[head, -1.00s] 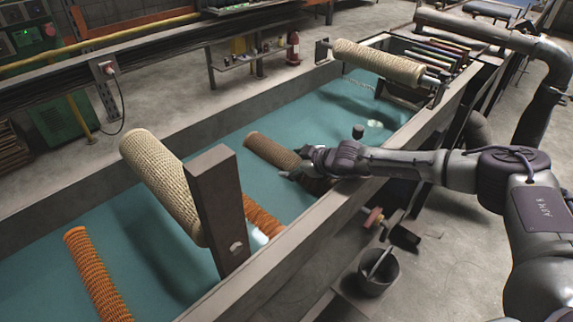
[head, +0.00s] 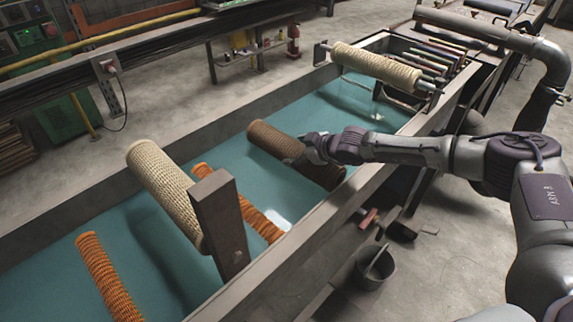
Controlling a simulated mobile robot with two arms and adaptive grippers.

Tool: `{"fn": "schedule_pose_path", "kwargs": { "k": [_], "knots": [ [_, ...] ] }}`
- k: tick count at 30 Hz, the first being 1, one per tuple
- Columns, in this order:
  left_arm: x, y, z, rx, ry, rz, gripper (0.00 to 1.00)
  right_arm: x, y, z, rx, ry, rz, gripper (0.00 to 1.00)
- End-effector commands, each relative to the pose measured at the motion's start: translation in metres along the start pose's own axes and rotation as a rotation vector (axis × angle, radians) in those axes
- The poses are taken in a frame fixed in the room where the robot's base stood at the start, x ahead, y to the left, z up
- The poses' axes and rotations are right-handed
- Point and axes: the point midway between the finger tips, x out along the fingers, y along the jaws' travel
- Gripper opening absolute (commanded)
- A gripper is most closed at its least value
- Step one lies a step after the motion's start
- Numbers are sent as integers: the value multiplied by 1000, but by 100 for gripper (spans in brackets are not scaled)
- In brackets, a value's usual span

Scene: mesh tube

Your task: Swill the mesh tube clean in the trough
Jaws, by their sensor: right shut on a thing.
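A dark brown mesh tube (head: 279,143) lies aslant in the trough (head: 330,212), over the blue-green water. My right gripper (head: 309,150) reaches over the trough's near wall from the right and is shut on this tube at its upper side. The gripper's fingers are partly lost against the tube, and how deep the tube sits in the water is hard to tell. My left gripper is not in view.
Two orange ribbed tubes (head: 106,280) (head: 262,222) lie in the water nearby. Another pale roll (head: 375,66) spans the trough's far end. A bucket (head: 376,268) stands outside the near wall.

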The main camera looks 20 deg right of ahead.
Motion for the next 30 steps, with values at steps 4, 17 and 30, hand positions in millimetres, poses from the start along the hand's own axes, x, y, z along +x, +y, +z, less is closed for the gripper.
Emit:
{"fn": "schedule_pose_path", "kwargs": {
  "k": [4,17,30],
  "knots": [
    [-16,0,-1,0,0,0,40,-12,7,-17,-1,5,1,10],
    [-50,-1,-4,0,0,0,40,-36,20,-50,0,5,1,10],
    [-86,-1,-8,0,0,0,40,-61,33,-82,-1,5,1,10]
  ]
}}
